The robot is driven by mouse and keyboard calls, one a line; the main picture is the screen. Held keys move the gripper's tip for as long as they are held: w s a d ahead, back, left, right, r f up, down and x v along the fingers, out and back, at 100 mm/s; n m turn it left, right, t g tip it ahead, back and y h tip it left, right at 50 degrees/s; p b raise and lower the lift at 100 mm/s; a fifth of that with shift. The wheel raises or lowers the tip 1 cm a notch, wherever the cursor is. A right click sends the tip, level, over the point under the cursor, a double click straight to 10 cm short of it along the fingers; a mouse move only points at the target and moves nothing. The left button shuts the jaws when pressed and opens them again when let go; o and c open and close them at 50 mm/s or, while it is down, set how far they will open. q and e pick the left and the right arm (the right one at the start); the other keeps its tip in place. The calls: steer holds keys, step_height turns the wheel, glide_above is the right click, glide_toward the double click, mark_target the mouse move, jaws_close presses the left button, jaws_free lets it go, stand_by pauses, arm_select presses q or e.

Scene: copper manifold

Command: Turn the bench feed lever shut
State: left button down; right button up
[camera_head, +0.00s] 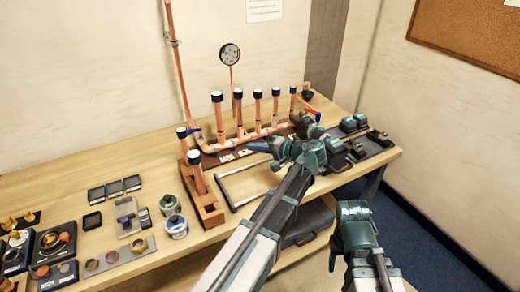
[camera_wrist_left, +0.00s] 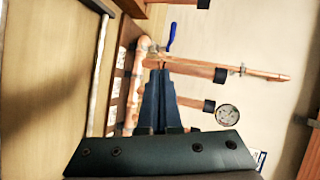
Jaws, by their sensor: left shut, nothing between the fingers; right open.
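The blue lever (camera_head: 194,131) sits on the copper pipework at the left end of the manifold, by the tall riser. In the left wrist view the lever (camera_wrist_left: 172,36) stands beyond my fingertips, angled away from the copper pipe. My left gripper (camera_head: 250,147) is shut and empty, pointing left across the front of the manifold. Its fingers (camera_wrist_left: 160,74) reach toward the lever and look apart from it; their depth against the pipe is hard to judge. My right gripper (camera_head: 353,208) is open, low in front of the bench's right part.
The copper manifold (camera_head: 256,138) has several black-capped upright pipes. A round gauge (camera_head: 230,54) stands behind it. A wooden block (camera_head: 207,207) holding short pipes stands at the front. Dark fittings (camera_head: 348,125) crowd the right end.

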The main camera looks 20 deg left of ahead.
arm_select(q)
steer(key=m+t+y+b, duration=0.1)
steer(key=m+t+b, duration=0.2)
steer(key=b, duration=0.3)
glide_toward(189, 134)
steer(key=shift+g, duration=0.3)
steer(key=b+x, duration=0.2)
steer(key=x, duration=0.4)
steer(key=shift+w+a+r, duration=0.1)
steer(key=shift+w+r, duration=0.05)
steer(key=shift+a, duration=0.35)
steer(key=a, duration=0.2)
steer(key=shift+a, duration=0.35)
steer(key=p+v, duration=0.2)
steer(key=v, duration=1.2)
